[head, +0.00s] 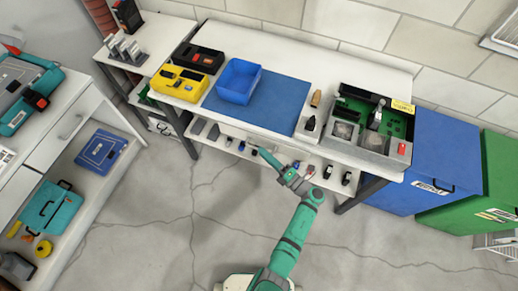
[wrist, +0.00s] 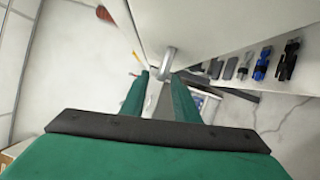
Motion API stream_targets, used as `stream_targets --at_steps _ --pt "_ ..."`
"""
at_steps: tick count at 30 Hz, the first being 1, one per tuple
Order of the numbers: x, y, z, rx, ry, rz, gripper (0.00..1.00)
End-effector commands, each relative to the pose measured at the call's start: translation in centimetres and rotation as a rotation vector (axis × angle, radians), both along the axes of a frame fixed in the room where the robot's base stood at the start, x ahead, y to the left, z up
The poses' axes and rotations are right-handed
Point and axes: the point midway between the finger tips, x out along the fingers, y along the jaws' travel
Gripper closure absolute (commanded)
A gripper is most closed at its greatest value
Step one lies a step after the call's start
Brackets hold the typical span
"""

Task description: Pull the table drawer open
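The white work table (head: 285,45) stands across the middle of the head view. A grey metal handle (wrist: 167,62) sticks out from a white front panel (wrist: 205,25) in the wrist view. In the head view my gripper (head: 262,156) is small, low at the table's front.
Several small tools (wrist: 262,65) lie on the lower shelf. The floor in front is clear.

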Motion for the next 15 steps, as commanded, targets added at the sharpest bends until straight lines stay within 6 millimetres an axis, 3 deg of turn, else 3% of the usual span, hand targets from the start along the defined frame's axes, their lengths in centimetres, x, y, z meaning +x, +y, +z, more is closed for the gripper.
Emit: stream_targets --at_steps 6,15 --pt "1.8 2.0 0.2 0.0 0.0 0.002 0.72" --pt "2.4 2.6 0.3 0.0 0.0 0.0 0.72"
